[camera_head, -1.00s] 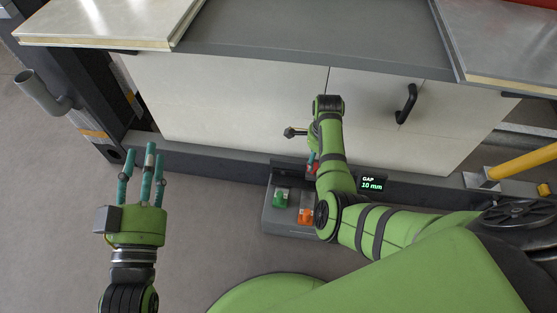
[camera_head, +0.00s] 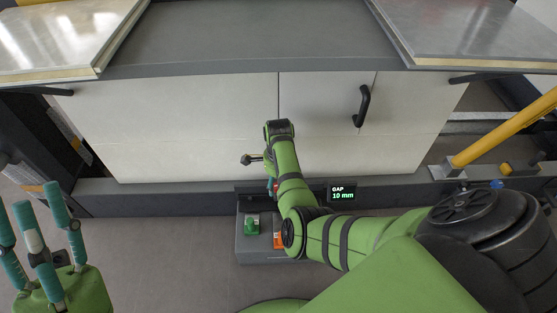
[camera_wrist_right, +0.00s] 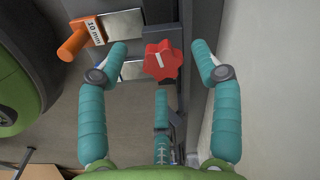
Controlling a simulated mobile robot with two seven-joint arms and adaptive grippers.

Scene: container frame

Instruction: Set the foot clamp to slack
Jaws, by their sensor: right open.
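A grey floor unit (camera_head: 245,250), which looks like the foot clamp, sits at the cabinet's base with a green piece (camera_head: 252,224) and an orange piece (camera_head: 278,239) on it. A display (camera_head: 342,193) beside it reads "GAP 10 mm". In the right wrist view, a red star knob (camera_wrist_right: 162,60) with a white mark lies between the fingertips of my right gripper (camera_wrist_right: 161,62). The fingers are open and apart from the knob. An orange handle (camera_wrist_right: 72,44) tagged "10 mm" is left of it. My left gripper (camera_head: 32,207) is open and empty at lower left.
The white cabinet front (camera_head: 190,130) stands behind the unit, with a black handle (camera_head: 362,105) on its right door. A yellow bar (camera_head: 505,127) rises at right. A pale wall (camera_wrist_right: 250,80) is close to my right gripper's right finger. The floor left of the unit is clear.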

